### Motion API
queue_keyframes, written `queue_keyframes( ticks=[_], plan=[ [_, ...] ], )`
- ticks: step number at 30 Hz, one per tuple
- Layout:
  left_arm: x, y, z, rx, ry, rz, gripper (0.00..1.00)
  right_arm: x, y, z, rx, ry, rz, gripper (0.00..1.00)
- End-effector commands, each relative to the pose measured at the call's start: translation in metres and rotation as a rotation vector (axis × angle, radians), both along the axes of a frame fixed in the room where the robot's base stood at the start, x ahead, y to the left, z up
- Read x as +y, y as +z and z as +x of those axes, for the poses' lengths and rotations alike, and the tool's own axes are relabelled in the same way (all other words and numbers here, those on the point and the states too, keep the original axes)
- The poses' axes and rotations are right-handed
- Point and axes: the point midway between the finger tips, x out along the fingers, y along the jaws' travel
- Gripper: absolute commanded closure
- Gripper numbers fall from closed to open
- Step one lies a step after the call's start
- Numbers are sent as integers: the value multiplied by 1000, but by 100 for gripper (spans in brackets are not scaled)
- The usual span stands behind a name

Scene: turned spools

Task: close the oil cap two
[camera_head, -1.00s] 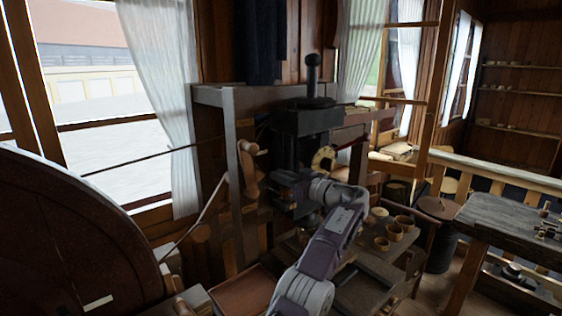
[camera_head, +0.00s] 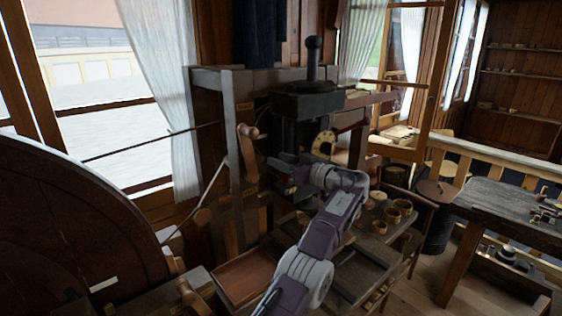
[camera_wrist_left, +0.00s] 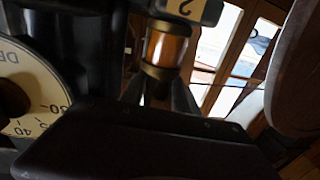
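An amber glass oil cup (camera_wrist_left: 165,48) with a brass-coloured collar shows in the left wrist view, beside a tag (camera_wrist_left: 187,9) marked 2, which appears upside down. I cannot make out whether its cap is open or closed. My left gripper (camera_head: 284,177) is at the dark drill-press-like machine (camera_head: 305,101), just in front of its column. In the wrist view its dark fingers (camera_wrist_left: 160,98) stand apart below the oil cup, with light showing between them. I see nothing held, and contact with the cup cannot be told. My right gripper is not in view.
A numbered dial (camera_wrist_left: 28,90) is close on the left in the wrist view. A large dark wheel (camera_head: 70,235) fills the lower left of the head view. Wooden cups (camera_head: 392,215) stand on a bench right of my arm. A grey table (camera_head: 510,205) is farther right.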

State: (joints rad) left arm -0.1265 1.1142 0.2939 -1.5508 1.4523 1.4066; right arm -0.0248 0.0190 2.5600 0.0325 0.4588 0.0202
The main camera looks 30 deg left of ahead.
Motion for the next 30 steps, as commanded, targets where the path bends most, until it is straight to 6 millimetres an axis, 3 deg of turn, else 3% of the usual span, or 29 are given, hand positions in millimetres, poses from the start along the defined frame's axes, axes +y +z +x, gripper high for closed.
queue_keyframes(
  ticks=[9,15,25,30],
  plan=[
    [-60,-1,-14,0,-4,0,64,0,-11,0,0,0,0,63],
    [-85,0,-21,1,-1,-1,64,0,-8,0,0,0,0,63],
    [-85,2,-23,-4,3,-2,63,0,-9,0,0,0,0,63],
    [-50,43,-46,-32,43,-43,63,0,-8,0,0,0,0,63]
  ],
)
